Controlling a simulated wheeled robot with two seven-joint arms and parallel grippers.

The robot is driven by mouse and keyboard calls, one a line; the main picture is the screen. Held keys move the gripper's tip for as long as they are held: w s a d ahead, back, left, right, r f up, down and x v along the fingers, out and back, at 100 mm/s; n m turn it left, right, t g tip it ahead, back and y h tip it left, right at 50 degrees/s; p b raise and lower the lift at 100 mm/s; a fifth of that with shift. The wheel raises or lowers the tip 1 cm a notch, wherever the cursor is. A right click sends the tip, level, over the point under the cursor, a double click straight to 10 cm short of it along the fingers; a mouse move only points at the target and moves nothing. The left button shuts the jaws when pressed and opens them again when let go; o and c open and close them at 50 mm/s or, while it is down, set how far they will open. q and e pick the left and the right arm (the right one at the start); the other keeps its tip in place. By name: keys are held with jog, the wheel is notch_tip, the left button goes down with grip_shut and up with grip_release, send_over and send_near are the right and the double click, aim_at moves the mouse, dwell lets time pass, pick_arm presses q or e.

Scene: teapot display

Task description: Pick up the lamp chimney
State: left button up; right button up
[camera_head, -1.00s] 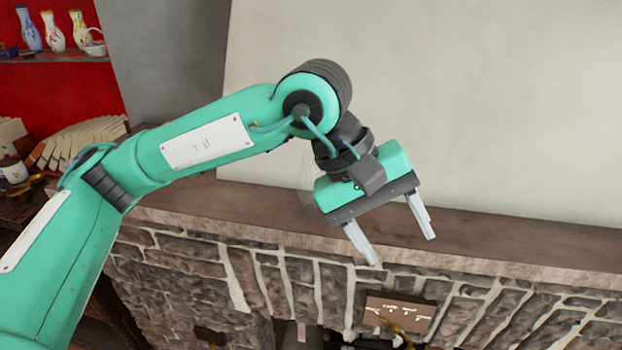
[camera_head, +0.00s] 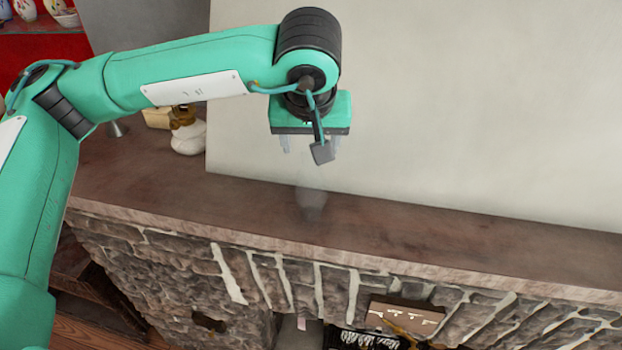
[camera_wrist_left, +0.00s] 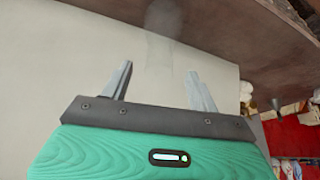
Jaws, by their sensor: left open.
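The lamp chimney (camera_head: 311,203) is a faint, see-through glass tube standing upright on the mantel shelf, with a wider, darker lower part. Its outline is hard to make out against the pale wall. My left gripper (camera_head: 311,146) is open and empty above the chimney, fingers pointing down, apart from it. In the left wrist view the chimney (camera_wrist_left: 160,47) shows as a pale, blurred column beyond and between the open fingers of my left gripper (camera_wrist_left: 160,70). My right gripper is not in view.
The mantel shelf (camera_head: 430,235) is clear to the right of the chimney. A white jar (camera_head: 189,138) with a brown top stands at the back left, partly behind my arm. A pale wall panel (camera_head: 450,100) rises behind the shelf. Vases (camera_head: 25,8) stand on a red-backed shelf.

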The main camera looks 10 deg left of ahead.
aim_at(311, 158)
pick_arm(q)
jog(key=shift+w+f+p, duration=0.2)
jog(key=shift+f+p, duration=0.3)
jog(key=shift+f, duration=0.1)
jog(key=p+x, duration=0.3)
jog(key=shift+f, duration=0.4)
jog(key=shift+w+f, duration=0.15)
jog(key=shift+f, duration=0.3)
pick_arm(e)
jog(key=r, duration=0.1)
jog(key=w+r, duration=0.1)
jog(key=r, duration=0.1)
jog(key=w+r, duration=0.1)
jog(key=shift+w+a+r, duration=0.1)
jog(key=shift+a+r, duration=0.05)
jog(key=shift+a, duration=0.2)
pick_arm(q)
jog(key=c, duration=1.3)
grip_shut()
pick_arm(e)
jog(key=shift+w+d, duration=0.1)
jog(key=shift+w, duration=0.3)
